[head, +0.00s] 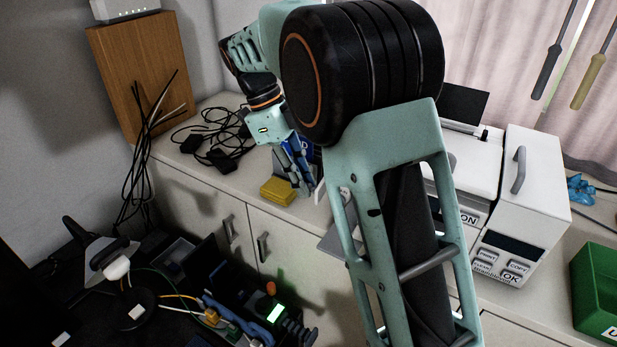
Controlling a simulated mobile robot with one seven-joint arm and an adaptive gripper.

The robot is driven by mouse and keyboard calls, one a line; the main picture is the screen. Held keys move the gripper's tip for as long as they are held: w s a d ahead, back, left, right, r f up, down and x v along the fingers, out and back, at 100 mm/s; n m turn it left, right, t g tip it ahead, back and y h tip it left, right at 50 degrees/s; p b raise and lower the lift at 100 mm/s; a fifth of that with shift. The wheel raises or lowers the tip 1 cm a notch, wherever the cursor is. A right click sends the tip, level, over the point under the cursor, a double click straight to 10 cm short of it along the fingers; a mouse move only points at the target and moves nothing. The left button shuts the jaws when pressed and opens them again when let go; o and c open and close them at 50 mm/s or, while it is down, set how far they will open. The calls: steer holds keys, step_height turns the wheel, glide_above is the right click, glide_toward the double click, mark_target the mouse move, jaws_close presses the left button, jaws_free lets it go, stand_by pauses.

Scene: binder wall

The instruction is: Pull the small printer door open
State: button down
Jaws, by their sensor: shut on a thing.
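My gripper (303,180) is shut, with its dark fingers pointing down above the cabinet top, left of my large arm link. A pale panel edge (321,191) shows right at the fingertips and looks like the small printer door; my arm hides most of it and the exact grip. The body of a white printer (470,160) stands behind and right of my arm, partly hidden. At its right, a white unit (519,210) has a grey upright handle (519,170) and PRINT, COPY and OK buttons; it is apart from my gripper.
A yellow block (278,191) lies just left of my fingers. Black cables (215,135) spread over the cabinet top (182,165) behind it. A green bin (598,290) stands at far right. A dark, cluttered bench (150,300) fills the lower left.

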steer(key=shift+w+a, duration=0.15)
steer(key=shift+w, duration=0.1)
stand_by(0.3)
steer(key=c, duration=1.8)
jaws_free()
steer(key=shift+r, duration=0.1)
steer(key=v, duration=1.2)
